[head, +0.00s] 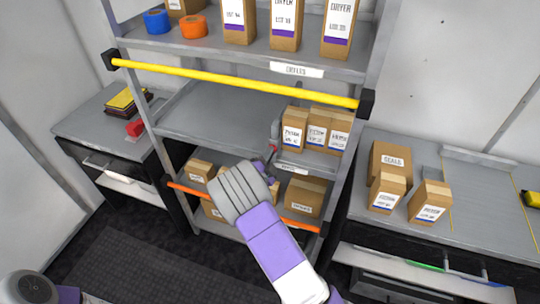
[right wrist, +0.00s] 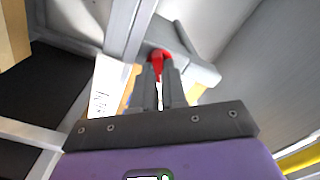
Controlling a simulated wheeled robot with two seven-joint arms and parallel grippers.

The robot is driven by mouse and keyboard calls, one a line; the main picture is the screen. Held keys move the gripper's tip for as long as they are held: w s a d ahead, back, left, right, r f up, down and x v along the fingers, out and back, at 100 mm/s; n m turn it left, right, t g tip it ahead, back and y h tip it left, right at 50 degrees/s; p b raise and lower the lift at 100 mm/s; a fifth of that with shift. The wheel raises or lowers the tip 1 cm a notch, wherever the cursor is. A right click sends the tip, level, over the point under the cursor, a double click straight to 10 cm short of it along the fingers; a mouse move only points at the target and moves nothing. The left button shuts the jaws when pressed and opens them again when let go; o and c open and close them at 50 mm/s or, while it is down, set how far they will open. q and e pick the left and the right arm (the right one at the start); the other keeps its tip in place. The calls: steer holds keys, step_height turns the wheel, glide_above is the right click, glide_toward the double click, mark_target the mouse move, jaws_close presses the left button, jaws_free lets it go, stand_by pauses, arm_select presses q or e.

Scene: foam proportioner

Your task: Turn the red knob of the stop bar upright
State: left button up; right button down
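The red knob (right wrist: 160,55) shows between the fingertips of my right gripper (right wrist: 160,72) in the right wrist view. The two dark fingers are close together, one on each side of the knob, and look shut on it. Behind it a grey bar (right wrist: 192,70) runs out to the right. The knob's exact tilt is hard to tell. My left gripper is not in view.
A yellow bar (head: 230,82) crosses the rack above, and an orange bar (head: 205,193) crosses it below. Boxes (head: 316,132) stand on the middle shelf just right of the knob. More boxes (head: 303,196) sit on the lower shelf. Side counters (head: 455,185) flank the rack.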

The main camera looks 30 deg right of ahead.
stand_by(0.4)
steer(key=n+p, duration=0.1)
steer(key=n, duration=0.9)
steer(key=shift+w+a+r+n, duration=0.1)
steer(key=shift+n, duration=0.5)
steer(key=c, duration=1.4)
jaws_free()
steer(key=shift+c, duration=0.2)
